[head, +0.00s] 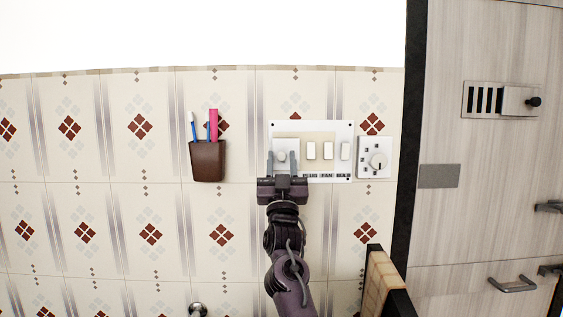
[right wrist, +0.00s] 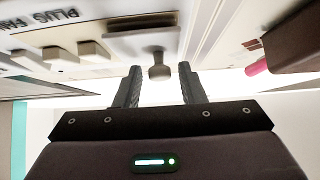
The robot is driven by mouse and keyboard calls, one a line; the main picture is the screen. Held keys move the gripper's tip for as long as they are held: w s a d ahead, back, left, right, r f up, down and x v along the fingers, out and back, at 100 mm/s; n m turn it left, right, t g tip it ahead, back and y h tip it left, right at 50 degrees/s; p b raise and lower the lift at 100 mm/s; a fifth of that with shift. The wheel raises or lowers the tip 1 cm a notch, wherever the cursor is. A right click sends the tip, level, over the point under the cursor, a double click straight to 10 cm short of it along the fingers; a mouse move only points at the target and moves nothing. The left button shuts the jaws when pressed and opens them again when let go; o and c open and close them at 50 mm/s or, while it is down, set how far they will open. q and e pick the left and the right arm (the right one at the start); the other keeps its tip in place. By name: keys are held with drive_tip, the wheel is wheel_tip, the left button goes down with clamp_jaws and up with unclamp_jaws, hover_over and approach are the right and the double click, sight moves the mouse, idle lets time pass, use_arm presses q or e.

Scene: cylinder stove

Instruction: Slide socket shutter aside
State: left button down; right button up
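The white switch panel (head: 312,126) is on the tiled wall. At its left end is the socket shutter (head: 287,144), a pale plate with a small round knob (head: 281,156). My right gripper (head: 283,162) is open, with one finger on each side of the knob. In the right wrist view the knob (right wrist: 159,71) stands between the tips of the open gripper (right wrist: 160,80), with a gap on both sides, and the shutter (right wrist: 143,41) is behind it. Whatever is behind the shutter is hidden. My left gripper is not in view.
Several rocker switches (head: 327,150) sit right of the shutter. A dial plate (head: 375,157) is right of the panel. A brown holder (head: 207,161) with pens hangs to the left. A wooden cabinet (head: 480,200) with a vent slider (head: 502,100) is at far right.

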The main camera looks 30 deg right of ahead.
clamp_jaws()
drive_tip(key=w+a, duration=0.1)
drive_tip(key=a, duration=0.1)
drive_tip(key=w+a+b, duration=0.1)
drive_tip(key=a, duration=0.1)
drive_tip(key=w+a, duration=0.1)
drive_tip(key=a, duration=0.1)
drive_tip(key=shift+w+a+b, duration=0.2)
drive_tip(key=shift+a+b, duration=0.1)
drive_tip(key=shift+a, duration=0.1)
drive_tip(key=shift+c, duration=0.2)
unclamp_jaws()
drive_tip(key=shift+a, duration=0.15)
drive_tip(key=shift+o, duration=1.2)
drive_tip(key=shift+w+a, duration=0.15)
